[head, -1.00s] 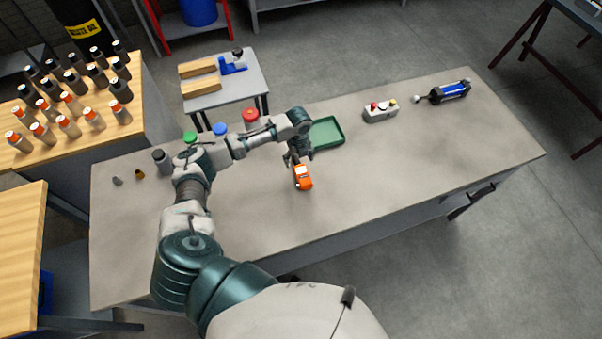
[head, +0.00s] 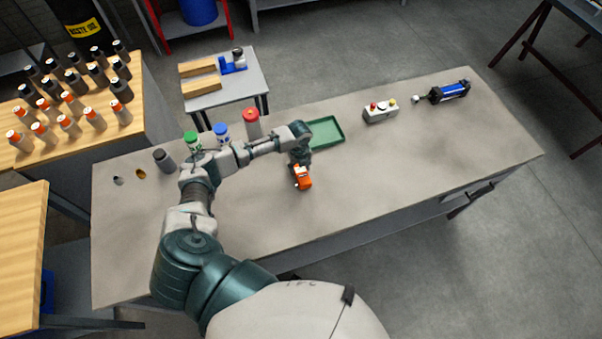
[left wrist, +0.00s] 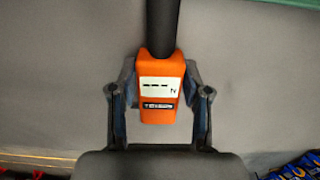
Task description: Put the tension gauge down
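The orange tension gauge (head: 303,181) is over the grey bench, at the end of my left arm in the head view. In the left wrist view the gauge (left wrist: 159,112) shows its white display with dashes and an N, and a dark shaft extends from its top. My left gripper (left wrist: 160,82) has a finger on each side of the gauge, and the fingertips appear to touch its sides. In the head view the left gripper (head: 301,167) is just above the gauge. I cannot tell whether the gauge touches the bench. My right gripper is not in view.
A green tray (head: 327,131) lies behind the gripper. A control box (head: 380,112) and a blue-black cylinder (head: 449,92) are farther right. Red-capped (head: 252,122), blue-capped (head: 221,133) and green-capped (head: 192,141) containers stand along the back edge. The bench right of the gauge is clear.

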